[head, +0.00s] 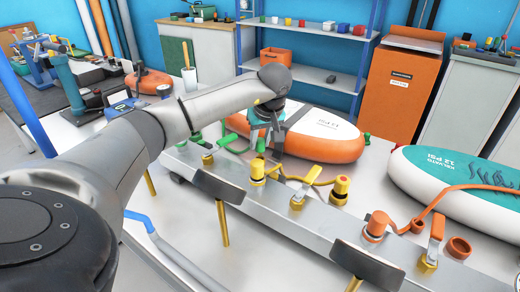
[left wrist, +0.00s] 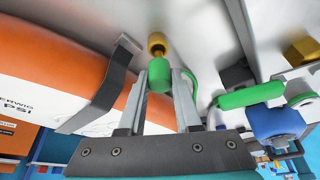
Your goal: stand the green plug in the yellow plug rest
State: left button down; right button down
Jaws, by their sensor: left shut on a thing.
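My left gripper (head: 277,148) reaches over the metal rail from the left in the head view, pointing down. In the left wrist view the gripper (left wrist: 160,78) is shut on the green plug (left wrist: 158,75), with a finger on each side. A brass-yellow piece (left wrist: 157,41) shows just beyond the plug. I cannot tell whether it is the plug's end or a separate fitting. A yellow fitting (head: 258,168) on the rail, which seems to be the yellow plug rest, stands just below the gripper. Whether plug and rest touch is unclear. The arm hides the plug in the head view.
A yellow lever (head: 310,179) and yellow cap (head: 341,186) stand right of the gripper on the rail (head: 330,215). Orange fittings (head: 375,226) are farther right. An inflatable orange-and-white board (head: 325,140) lies close behind. A green handle (left wrist: 245,97) is beside the gripper.

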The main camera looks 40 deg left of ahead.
pick_arm(q)
jog(key=shift+f, duration=1)
pick_arm(e)
jog(key=shift+w+a, duration=0.35)
jog(key=shift+w, duration=0.15)
pick_arm(q)
jog(key=shift+f, duration=0.15)
jog(key=c, duration=0.6)
grip_release()
pick_arm(e)
jog(key=shift+a, duration=0.1)
pick_arm(q)
jog(key=shift+r, duration=0.35)
jog(key=shift+p+v, duration=0.3)
jog(key=shift+v, duration=0.85)
jog(key=p+v, duration=0.2)
jog(key=v, duration=0.7)
jog(key=shift+d+p, duration=0.15)
jog(key=shift+p, duration=0.15)
pick_arm(e)
jog(key=shift+g, duration=0.3)
jog(key=s, duration=0.1)
jog(key=s+r, duration=0.2)
jog(key=s, duration=0.1)
jog(key=shift+a+r, duration=0.15)
jog(key=shift+a, duration=0.25)
pick_arm(q)
jog(key=shift+s+r, duration=0.1)
pick_arm(e)
jog(key=shift+s, duration=0.1)
